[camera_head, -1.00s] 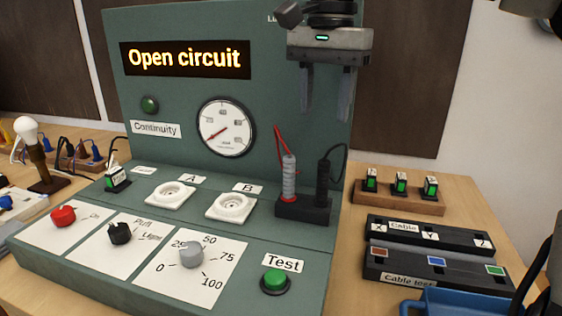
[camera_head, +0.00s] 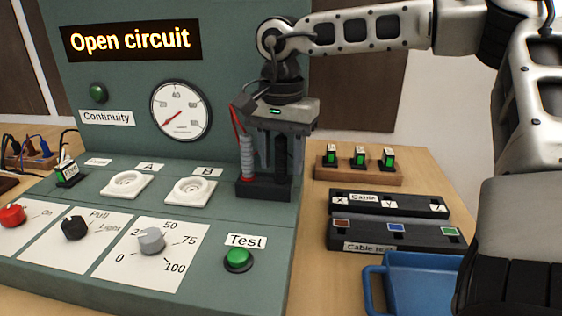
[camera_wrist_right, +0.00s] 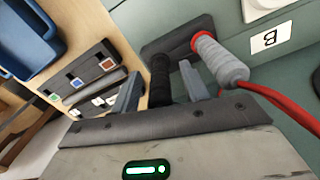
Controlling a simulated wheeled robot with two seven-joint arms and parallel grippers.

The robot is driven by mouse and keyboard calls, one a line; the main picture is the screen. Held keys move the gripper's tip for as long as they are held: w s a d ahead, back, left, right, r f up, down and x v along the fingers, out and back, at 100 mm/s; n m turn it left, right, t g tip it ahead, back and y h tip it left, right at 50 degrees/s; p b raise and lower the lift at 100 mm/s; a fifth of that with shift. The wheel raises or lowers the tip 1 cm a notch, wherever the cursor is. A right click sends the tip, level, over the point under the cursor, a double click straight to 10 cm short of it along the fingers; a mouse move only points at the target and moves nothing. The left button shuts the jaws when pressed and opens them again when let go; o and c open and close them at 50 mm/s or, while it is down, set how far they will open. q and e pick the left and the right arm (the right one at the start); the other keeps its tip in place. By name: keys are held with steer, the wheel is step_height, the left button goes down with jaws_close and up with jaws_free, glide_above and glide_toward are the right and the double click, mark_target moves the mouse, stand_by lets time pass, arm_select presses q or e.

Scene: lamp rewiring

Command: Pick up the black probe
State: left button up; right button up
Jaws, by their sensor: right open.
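The black probe (camera_head: 281,160) stands upright in the black holder (camera_head: 262,189) on the green test panel, and it also shows in the right wrist view (camera_wrist_right: 161,82). The red probe (camera_head: 247,160), with a grey ribbed grip and red lead, stands beside it to the left. My right gripper (camera_head: 281,150) is open and pointed down at the holder. In the right wrist view its two fingers (camera_wrist_right: 162,88) lie on either side of the black probe, with the red probe outside them. Whether a finger touches the probe I cannot tell. My left gripper is not in view.
Sockets A (camera_head: 127,185) and B (camera_head: 190,190) lie left of the holder. The green Test button (camera_head: 238,259) is in front.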

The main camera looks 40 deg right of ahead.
steer(key=shift+f, duration=0.75)
jaws_close()
steer(key=shift+r, duration=0.15)
